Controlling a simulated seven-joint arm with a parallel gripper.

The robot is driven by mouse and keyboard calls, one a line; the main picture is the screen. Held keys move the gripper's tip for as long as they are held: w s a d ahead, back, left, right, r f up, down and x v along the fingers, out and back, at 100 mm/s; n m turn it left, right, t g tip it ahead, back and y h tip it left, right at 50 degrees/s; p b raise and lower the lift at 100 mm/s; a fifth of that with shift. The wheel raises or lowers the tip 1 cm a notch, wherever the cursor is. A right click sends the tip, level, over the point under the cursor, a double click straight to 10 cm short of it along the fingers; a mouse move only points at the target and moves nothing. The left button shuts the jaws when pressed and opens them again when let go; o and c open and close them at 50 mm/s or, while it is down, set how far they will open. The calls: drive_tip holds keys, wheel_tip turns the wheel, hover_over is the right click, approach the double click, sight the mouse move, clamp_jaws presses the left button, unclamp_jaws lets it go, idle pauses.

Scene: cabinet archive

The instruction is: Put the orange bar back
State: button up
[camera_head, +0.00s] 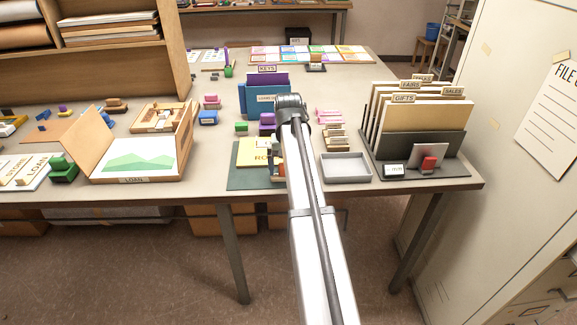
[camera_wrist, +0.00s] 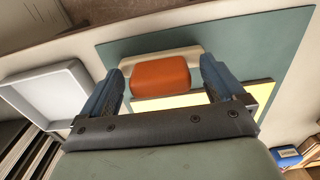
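The orange bar (camera_wrist: 160,75) shows in the wrist view as a rounded orange block, between the two fingers of my gripper (camera_wrist: 164,62). A cream piece (camera_wrist: 160,52) shows behind or under it and reaches almost to both fingertips. The fingers are wide apart, with a small gap at each side of the orange bar; I see no clear contact with it. Under them lie a green mat (camera_wrist: 250,55) and a yellow sheet or book (camera_wrist: 262,92). In the head view my arm hides the bar and my fingers; the green mat (camera_head: 240,180) is partly visible.
An empty grey tray (camera_head: 346,168) stands right of my arm. Further right is a file rack (camera_head: 420,145) with a red block (camera_head: 428,163). Purple blocks (camera_head: 267,120) and a blue folder (camera_head: 262,103) stand behind.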

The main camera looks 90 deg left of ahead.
drive_tip(key=shift+r, duration=0.1)
wheel_tip(320, 180, up, 14)
idle(0.7)
drive_tip(key=shift+f, duration=0.2)
